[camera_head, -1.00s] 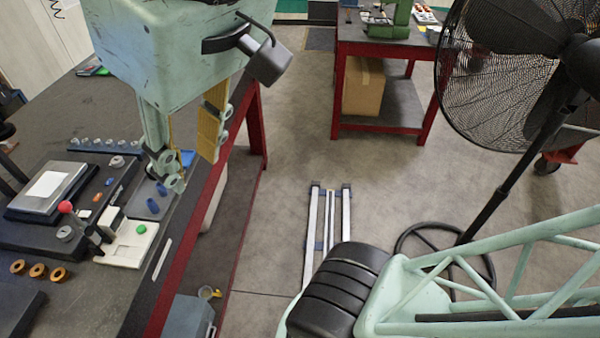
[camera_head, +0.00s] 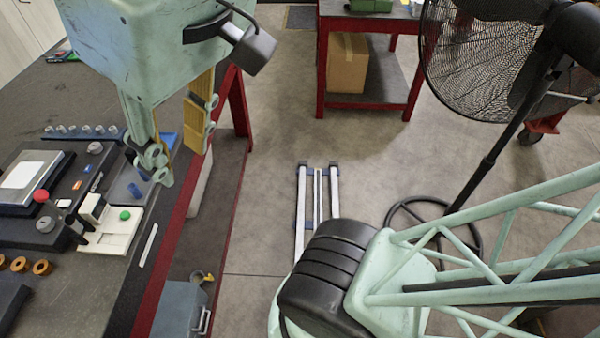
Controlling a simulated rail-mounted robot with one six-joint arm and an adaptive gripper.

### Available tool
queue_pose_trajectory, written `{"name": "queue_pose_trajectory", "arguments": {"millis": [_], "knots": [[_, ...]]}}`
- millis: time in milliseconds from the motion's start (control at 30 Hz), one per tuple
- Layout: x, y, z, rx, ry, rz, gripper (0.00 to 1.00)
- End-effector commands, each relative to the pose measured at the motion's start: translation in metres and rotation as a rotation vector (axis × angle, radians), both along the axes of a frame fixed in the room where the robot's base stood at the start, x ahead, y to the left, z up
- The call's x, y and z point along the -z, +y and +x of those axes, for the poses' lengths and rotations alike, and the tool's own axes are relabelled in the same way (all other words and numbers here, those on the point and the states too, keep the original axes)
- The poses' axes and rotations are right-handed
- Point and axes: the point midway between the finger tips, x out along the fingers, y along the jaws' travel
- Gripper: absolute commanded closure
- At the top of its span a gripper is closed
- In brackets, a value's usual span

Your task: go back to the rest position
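My gripper (camera_head: 180,164) hangs from the pale green wrist housing (camera_head: 150,40) at the upper left. Its two fingers stand apart with yellow pads, and nothing shows between them. It is above the right edge of the dark workbench (camera_head: 85,95), and its left finger covers part of the small parts tray. I cannot tell its exact height above the bench.
The bench holds a dark fixture with a red knob (camera_head: 41,196), a white block with a green button (camera_head: 125,215), a blue plug (camera_head: 135,190) and orange rings (camera_head: 42,267). A black fan (camera_head: 485,70) and red table (camera_head: 365,105) stand beyond open floor.

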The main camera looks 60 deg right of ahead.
Motion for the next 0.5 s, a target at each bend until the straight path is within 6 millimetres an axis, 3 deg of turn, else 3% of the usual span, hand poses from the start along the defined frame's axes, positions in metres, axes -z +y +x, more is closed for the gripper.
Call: {"name": "queue_pose_trajectory", "arguments": {"millis": [33,500], "knots": [[0.016,0.0,-0.003,0.007,0.01,0.004,0.71],[0.065,0.0,-0.004,0.007,0.009,0.004,0.71]]}}
